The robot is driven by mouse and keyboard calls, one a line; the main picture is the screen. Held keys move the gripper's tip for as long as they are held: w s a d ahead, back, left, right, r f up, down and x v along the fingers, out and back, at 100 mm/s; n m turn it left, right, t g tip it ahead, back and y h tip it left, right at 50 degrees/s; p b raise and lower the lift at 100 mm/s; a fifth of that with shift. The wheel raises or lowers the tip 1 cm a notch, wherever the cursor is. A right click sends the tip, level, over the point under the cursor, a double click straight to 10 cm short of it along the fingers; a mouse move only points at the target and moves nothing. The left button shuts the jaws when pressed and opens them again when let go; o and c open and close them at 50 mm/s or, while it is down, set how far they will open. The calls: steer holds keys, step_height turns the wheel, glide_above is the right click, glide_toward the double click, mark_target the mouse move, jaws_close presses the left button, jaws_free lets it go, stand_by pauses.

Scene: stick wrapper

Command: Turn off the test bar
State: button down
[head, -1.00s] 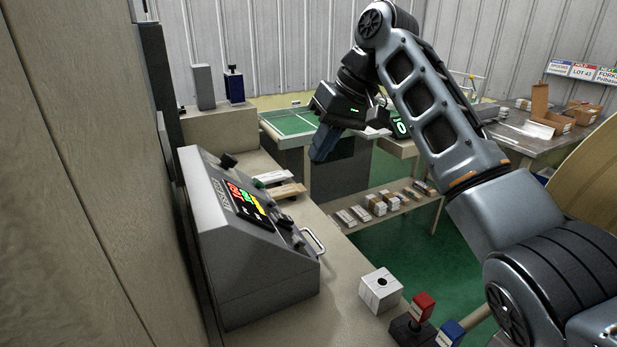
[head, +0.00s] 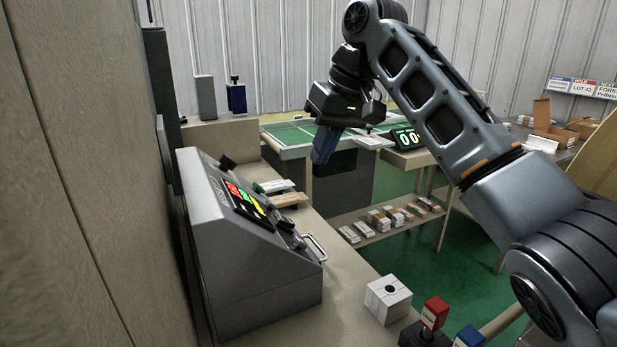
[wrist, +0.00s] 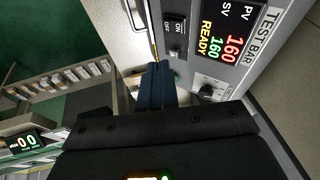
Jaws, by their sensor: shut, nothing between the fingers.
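The grey test bar console (head: 255,285) stands on the bench at left in the head view. In the wrist view its panel (wrist: 252,62) is labelled TEST BAR, with a lit display (wrist: 222,38) reading 160, 160 and READY. A black rocker switch (wrist: 175,38) marked ON and OFF lies left of the display. A black knob (wrist: 209,92) sits below it. My gripper (head: 322,160) is shut and empty, pointing down, beyond and right of the console. Its blue fingers (wrist: 156,68) show below the switch in the wrist view, apart from it as far as I can tell.
A metal handle (head: 316,248) sticks out along the console's front. A white box (head: 388,300) and a red-topped switch block (head: 434,314) stand at the bench's near right. A wooden cabinet wall (head: 70,180) closes off the left. A green-topped table (head: 300,134) is behind.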

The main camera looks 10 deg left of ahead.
steer(key=p, duration=0.1)
glide_toward(289, 221)
steer(key=x, duration=0.2)
steer(key=w+x, duration=0.1)
steer(key=x, duration=0.2)
steer(key=shift+d, duration=0.2)
steer(key=shift+s+a+f, duration=0.15)
steer(key=shift+a+f, duration=0.2)
steer(key=shift+f, duration=0.3)
steer(key=shift+p, duration=0.45)
